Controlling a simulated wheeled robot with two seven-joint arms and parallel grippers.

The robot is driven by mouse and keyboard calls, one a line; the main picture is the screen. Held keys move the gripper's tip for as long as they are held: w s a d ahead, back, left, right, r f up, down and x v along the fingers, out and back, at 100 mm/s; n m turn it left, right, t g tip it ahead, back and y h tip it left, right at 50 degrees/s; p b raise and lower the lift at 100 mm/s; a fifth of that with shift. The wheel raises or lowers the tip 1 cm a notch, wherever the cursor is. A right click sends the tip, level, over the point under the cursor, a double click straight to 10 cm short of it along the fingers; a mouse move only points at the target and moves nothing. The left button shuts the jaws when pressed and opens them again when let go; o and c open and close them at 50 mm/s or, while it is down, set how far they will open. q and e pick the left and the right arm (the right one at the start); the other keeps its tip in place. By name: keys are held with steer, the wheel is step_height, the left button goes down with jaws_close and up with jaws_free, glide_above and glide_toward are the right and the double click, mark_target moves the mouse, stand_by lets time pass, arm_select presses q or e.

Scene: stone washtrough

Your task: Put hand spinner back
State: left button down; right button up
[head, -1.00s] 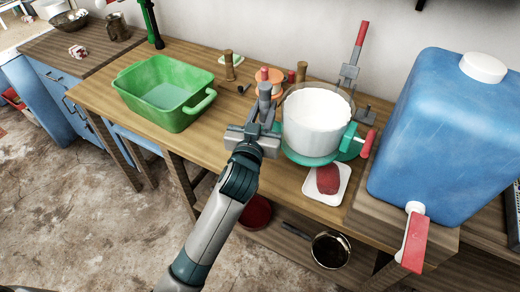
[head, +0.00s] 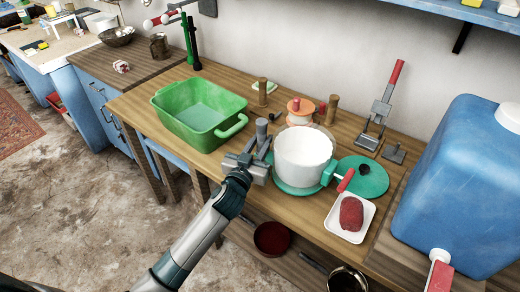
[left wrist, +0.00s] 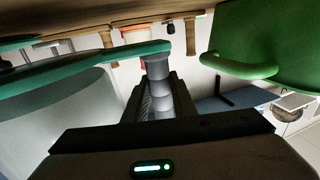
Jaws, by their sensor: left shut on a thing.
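The hand spinner (head: 303,152) is a white tub in a clear bowl with a teal base, a red crank handle at right and a grey grip at left. My left gripper (head: 256,152) is shut on the grey grip, left of the tub. In the left wrist view the gripper (left wrist: 160,98) closes around the grey grip, close to the spinner's teal rim (left wrist: 85,63). A flat teal disc (head: 372,180) with a dark centre lies on the bench, right of the spinner. I cannot tell whether the spinner touches the bench. My right gripper is out of view.
A green basin (head: 198,118) stands left. A white tray (head: 338,232) with red meat lies in front. An orange spool (head: 300,117) and wooden pegs stand behind. A grey lever press (head: 378,125) and a large blue canister (head: 445,190) are to the right.

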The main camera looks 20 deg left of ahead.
arm_select(q)
steer(key=shift+w+a+f, duration=0.1)
steer(key=shift+a, duration=0.15)
steer(key=shift+f, duration=2.1)
steer(key=c, duration=1.5)
jaws_free()
steer(key=shift+o, duration=0.2)
